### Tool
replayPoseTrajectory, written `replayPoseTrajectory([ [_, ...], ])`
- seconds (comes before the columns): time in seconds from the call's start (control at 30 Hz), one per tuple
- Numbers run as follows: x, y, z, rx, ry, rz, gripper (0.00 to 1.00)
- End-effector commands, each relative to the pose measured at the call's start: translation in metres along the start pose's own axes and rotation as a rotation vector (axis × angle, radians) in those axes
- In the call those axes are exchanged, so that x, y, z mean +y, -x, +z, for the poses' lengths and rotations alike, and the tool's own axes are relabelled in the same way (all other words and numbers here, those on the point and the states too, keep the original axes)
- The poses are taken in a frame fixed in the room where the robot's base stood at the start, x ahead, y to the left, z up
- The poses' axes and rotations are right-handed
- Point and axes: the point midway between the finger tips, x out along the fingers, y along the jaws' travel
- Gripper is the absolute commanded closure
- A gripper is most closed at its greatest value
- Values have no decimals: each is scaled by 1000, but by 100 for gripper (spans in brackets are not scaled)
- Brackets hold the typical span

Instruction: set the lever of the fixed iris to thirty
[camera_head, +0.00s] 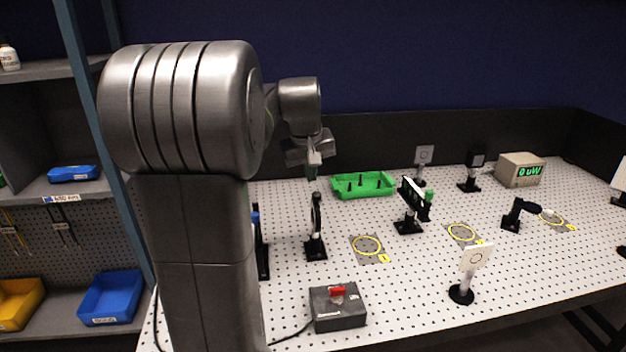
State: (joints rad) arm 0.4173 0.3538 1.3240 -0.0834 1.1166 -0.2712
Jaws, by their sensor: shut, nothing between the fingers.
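A dark ring mount seen nearly edge-on (316,214), which looks like the fixed iris, stands upright on a short post with a black base on the perforated table. Its lever and scale are too small to read, so I cannot tell the setting. My gripper (313,175) points down just above the top of this mount. Its fingers are shut with nothing between them. At this size I cannot tell whether the fingertips touch the lever.
A grey box with a red switch (338,306) sits in front. A green tray (345,191) lies behind the mount. Yellow-ringed plates (383,257) lie between.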

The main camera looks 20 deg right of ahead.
Motion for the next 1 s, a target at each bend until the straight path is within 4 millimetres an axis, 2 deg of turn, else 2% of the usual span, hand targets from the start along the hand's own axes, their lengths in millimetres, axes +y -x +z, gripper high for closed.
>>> replayPoseTrajectory([
  [0.2, 0, -13, 13, 0, 0, 0, 100],
  [0.67, 0, -15, 16, 4, 0, 1, 100],
  [1.0, -2, -22, 31, 85, -11, 12, 100],
])
